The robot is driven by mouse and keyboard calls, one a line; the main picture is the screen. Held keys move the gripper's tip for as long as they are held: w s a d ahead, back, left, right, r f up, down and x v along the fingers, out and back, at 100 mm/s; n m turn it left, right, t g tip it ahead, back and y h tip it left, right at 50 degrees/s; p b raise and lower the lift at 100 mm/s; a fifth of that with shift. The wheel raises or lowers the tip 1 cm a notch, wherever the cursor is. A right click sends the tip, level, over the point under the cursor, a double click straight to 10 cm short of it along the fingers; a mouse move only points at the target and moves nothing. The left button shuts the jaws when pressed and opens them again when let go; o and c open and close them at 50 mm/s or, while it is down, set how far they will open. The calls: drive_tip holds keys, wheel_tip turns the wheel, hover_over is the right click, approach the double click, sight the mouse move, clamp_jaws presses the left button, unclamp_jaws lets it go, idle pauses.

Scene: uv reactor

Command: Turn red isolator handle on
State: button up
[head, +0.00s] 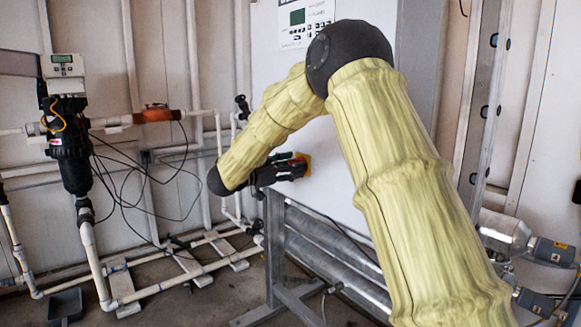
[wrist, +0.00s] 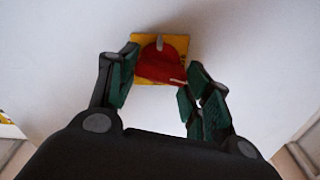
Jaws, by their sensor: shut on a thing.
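The red isolator handle (wrist: 160,66) sits on a square yellow plate (wrist: 177,47) in the wrist view. A small pale mark shows at its upper edge. My gripper (wrist: 164,60) is shut on the handle, with one green-padded finger on each side. In the head view, my gripper (head: 284,168) reaches the panel from the left, and the yellow plate (head: 305,164) shows just beyond the fingers. The handle is mostly hidden there, and I cannot tell its on or off position.
A metal frame with steel cylinders (head: 335,255) stands below. White pipes (head: 180,285) and a black filter housing (head: 73,150) with loose cables are at left.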

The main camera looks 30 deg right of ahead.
drive_tip(key=shift+s+m+b, duration=0.1)
drive_tip(key=shift+m+b, duration=0.45)
drive_tip(key=shift+m, duration=1.65)
drive_tip(key=o, duration=1)
drive_tip(key=shift+o, duration=0.2)
drive_tip(key=shift+a, duration=0.1)
drive_tip(key=a, duration=1.1)
drive_tip(key=shift+s+a, duration=0.4)
drive_tip(key=shift+s, duration=0.05)
